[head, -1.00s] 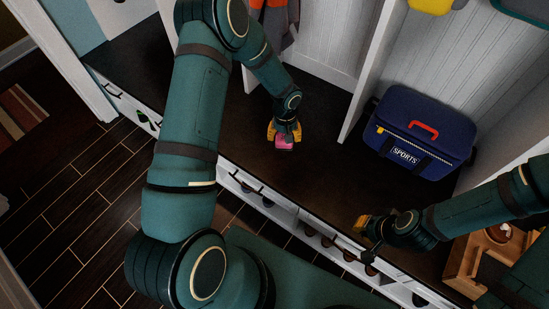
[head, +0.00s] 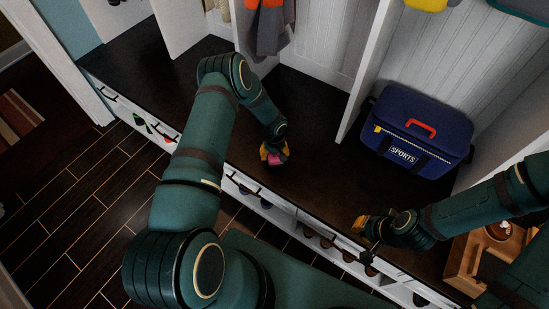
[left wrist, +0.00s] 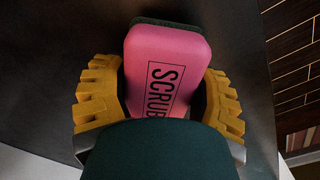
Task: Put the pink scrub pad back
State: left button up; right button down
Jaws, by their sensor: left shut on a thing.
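The pink scrub pad (left wrist: 170,62) has a dark green scouring face and black "SCRUB" lettering. In the left wrist view it sits between the yellow fingers of my left gripper (left wrist: 158,105). In the head view the pad (head: 276,160) shows as a small pink patch at the tip of my left gripper (head: 274,154), over the dark bench top near its front edge. The fingers are closed on the pad's sides. My right gripper (head: 361,226) is over the front edge of the bench at the right. Its fingers are too small and turned to show whether they are open.
The dark bench top (head: 310,130) is clear between my grippers. A wooden tray (head: 468,262) is at the lower right. A grey and orange garment (head: 268,30) hangs at the back.

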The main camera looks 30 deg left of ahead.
aim_at(275, 158)
pick_arm(q)
jog(key=shift+f, duration=1.25)
jog(key=shift+f+b, duration=0.25)
jog(key=shift+b, duration=0.25)
jog(key=o, duration=1.3)
jog(key=shift+r, duration=0.1)
